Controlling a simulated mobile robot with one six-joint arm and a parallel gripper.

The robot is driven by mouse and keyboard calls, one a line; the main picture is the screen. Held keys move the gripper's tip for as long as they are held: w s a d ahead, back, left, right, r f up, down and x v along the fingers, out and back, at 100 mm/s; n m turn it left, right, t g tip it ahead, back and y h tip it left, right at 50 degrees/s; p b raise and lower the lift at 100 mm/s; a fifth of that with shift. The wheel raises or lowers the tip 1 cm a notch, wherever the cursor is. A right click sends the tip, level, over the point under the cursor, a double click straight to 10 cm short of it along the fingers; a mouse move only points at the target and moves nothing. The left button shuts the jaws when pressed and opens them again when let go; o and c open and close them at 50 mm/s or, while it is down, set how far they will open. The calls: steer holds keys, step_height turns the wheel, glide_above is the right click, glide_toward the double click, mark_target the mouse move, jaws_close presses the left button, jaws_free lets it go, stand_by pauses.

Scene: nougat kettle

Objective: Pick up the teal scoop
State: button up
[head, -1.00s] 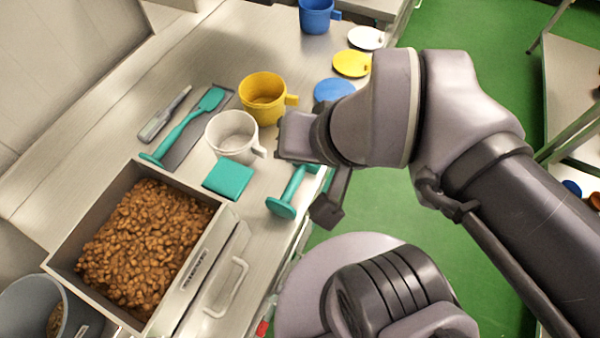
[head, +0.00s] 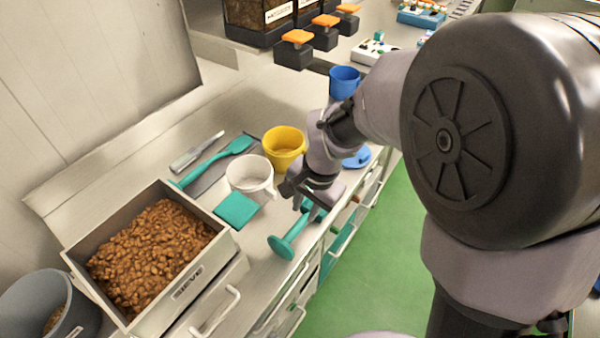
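Two long teal tools are in the head view, and I cannot tell for sure which is the scoop. One teal tool (head: 283,246) has a round disc end and a handle, and lies near the counter's front edge. My gripper (head: 304,199) is just above the far end of this tool and partly hides it. I cannot tell whether they touch or how far apart the fingers are. The other, a teal spatula-like tool (head: 212,160), lies on a dark grey strip behind the cups, apart from my gripper.
A white cup (head: 251,174) and a yellow cup (head: 284,145) stand close beside my gripper. A teal square (head: 237,209) lies before the white cup. A sieve box of brown nuts (head: 150,255) fills the left front. A blue cup (head: 344,82) stands farther back.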

mark_target(298, 225)
steer(key=f+b, duration=0.1)
steer(key=f, duration=0.3)
steer(key=w+a+f+b, duration=0.1)
steer(key=f+b, duration=0.1)
steer(key=f, duration=0.1)
steer(key=f+b, duration=0.2)
steer(key=f, duration=0.2)
steer(key=shift+w+a+f, duration=0.3)
steer(key=shift+w+a, duration=0.1)
steer(key=shift+s+r, duration=0.1)
steer(key=shift+r, duration=0.1)
steer(key=shift+c, duration=0.2)
jaws_close()
